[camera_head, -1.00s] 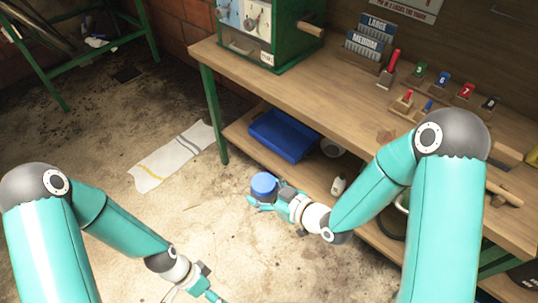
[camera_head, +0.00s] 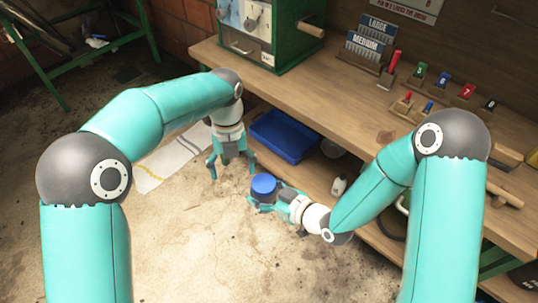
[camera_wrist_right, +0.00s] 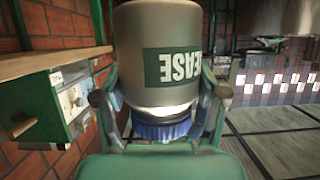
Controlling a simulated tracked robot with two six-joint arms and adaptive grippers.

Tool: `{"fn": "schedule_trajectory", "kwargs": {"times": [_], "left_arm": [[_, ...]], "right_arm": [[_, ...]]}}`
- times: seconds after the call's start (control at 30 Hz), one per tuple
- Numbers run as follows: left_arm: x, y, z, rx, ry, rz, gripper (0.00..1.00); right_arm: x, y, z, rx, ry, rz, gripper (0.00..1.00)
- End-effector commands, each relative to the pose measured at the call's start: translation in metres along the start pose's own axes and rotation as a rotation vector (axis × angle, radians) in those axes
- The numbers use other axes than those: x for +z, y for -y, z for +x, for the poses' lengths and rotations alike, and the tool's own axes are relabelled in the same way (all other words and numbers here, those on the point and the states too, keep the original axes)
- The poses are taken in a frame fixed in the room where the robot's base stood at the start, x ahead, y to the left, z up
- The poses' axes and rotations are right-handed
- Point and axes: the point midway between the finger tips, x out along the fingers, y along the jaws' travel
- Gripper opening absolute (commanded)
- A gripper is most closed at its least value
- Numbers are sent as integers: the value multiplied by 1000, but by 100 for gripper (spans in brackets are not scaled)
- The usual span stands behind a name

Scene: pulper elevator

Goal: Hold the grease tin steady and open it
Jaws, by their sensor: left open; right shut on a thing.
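The grease tin (camera_head: 263,196) has a blue lid (camera_head: 264,184) on top and is held upright above the floor, left of the bench. My right gripper (camera_head: 266,193) is shut around it from the right. In the right wrist view the picture is upside down: the grey tin (camera_wrist_right: 155,30) with its green label stands between the fingers (camera_wrist_right: 160,94), and the lid (camera_wrist_right: 160,130) shows below. My left gripper (camera_head: 231,170) is open and empty, fingers pointing down, just left of the tin and higher. It is apart from the lid.
The workbench (camera_head: 300,86) carries a green machine (camera_head: 285,30), card racks and small tools. A striped cloth (camera_head: 160,172) lies on the floor. The floor front of the tin is clear.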

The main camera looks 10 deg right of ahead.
Motion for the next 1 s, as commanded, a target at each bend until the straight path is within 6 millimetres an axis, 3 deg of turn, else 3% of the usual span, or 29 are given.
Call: {"fn": "schedule_trajectory", "kwargs": {"times": [0.03,0.13,0.37,0.57,1.0], "left_arm": [[0,18,-17,-12,45,29,83],[-7,44,-38,-28,99,76,83],[-29,77,-53,-28,137,153,83],[-30,81,-39,-26,138,162,83],[-23,83,18,-27,137,161,83]], "right_arm": [[-1,0,0,1,-2,-1,0],[-1,0,0,1,-2,-1,0],[-1,0,0,1,-2,-1,0],[-1,0,0,1,-2,0,0],[-1,-1,0,2,-2,0,0]]}}
